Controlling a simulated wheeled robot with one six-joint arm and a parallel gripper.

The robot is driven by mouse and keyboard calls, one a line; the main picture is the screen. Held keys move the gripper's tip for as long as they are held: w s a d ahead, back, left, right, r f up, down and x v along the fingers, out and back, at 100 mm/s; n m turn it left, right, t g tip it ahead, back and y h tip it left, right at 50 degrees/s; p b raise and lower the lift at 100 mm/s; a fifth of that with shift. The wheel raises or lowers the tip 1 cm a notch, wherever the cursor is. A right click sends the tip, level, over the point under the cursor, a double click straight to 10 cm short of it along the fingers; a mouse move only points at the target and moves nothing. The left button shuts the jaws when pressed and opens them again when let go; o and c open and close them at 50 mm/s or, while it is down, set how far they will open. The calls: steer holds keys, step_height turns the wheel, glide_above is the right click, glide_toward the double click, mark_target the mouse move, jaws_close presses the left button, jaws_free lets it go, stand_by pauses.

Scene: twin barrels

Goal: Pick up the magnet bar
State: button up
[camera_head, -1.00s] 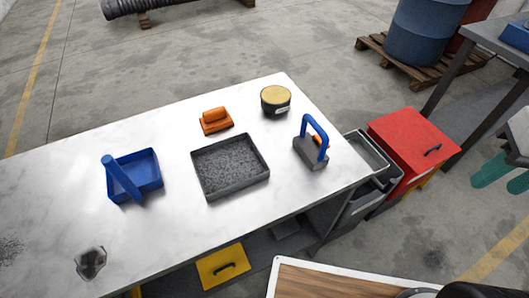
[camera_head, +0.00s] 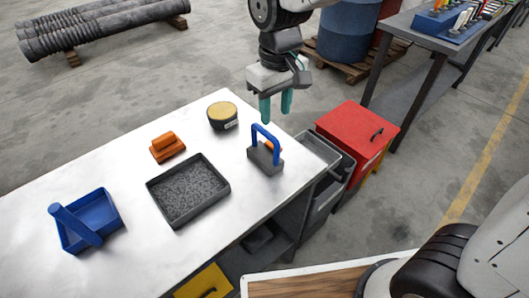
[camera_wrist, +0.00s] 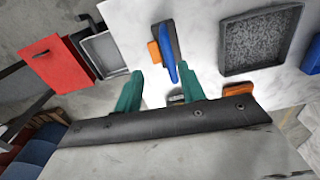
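The magnet bar (camera_head: 265,160) is a dark grey block with an upright blue handle, standing on the white table near its right end. An orange piece shows behind its handle. In the wrist view the magnet bar (camera_wrist: 166,36) lies beyond the fingertips, near the top middle. My gripper (camera_head: 276,108) has two green fingers pointing down, above and slightly behind the bar, apart from it. In the wrist view my gripper (camera_wrist: 158,78) is open, with nothing held between its fingers.
On the white table (camera_head: 110,165) stand a grey tray of dark bits (camera_head: 188,190), an orange tool (camera_head: 167,147), a black tub with a yellowish top (camera_head: 222,116) and a blue pan (camera_head: 90,220). Grey bins (camera_head: 325,165) and a red box (camera_head: 357,135) stand off the right end.

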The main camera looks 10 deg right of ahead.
mark_target(265, 130)
steer(key=a+f, duration=0.1)
steer(key=w+a+f, duration=0.1)
steer(key=a, duration=0.1)
steer(key=shift+f+n, duration=0.25)
steer(key=shift+n, duration=0.05)
steer(key=f, duration=0.7)
steer(key=shift+s+d, duration=0.1)
steer(key=shift+d, duration=0.3)
jaws_close()
stand_by(0.6)
